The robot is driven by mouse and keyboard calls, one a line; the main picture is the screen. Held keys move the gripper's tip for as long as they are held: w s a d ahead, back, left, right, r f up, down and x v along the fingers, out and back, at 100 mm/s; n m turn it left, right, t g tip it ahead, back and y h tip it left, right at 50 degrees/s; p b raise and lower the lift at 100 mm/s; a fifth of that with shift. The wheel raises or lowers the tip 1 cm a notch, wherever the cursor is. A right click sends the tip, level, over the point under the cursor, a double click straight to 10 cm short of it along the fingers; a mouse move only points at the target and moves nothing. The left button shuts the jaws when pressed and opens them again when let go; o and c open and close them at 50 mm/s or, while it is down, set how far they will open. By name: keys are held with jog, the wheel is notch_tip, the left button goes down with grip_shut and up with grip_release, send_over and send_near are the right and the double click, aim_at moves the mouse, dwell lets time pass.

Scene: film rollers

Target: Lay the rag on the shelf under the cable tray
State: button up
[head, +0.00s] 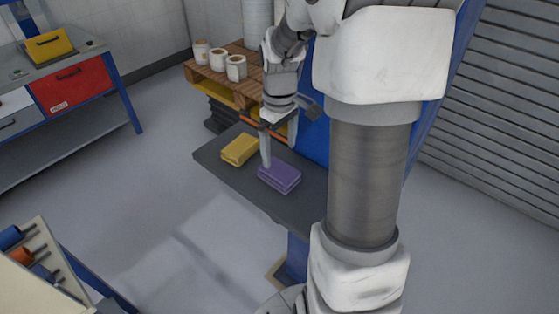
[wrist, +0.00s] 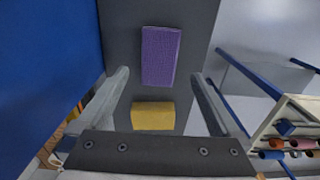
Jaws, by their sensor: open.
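A folded purple cloth (head: 280,176) lies on a dark grey surface (head: 222,172). It also shows in the wrist view (wrist: 160,56), ahead of and between the fingers. A folded yellow cloth (head: 240,149) lies beside it to the left, and shows nearer the gripper base in the wrist view (wrist: 153,116). Which of the two is the rag I cannot tell. My gripper (head: 279,153) is open and empty, pointing down over the surface near the purple cloth. Its spread fingers frame the wrist view (wrist: 160,76). I cannot make out a cable tray for certain.
A blue panel (wrist: 45,75) rises beside the grey surface. A rack with coloured rolls (head: 28,258) stands at lower left. A workbench with a red drawer (head: 72,86) and lower shelf (head: 75,140) stands at upper left. Floor between is clear.

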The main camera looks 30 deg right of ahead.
jog(key=shift+r, duration=2.1)
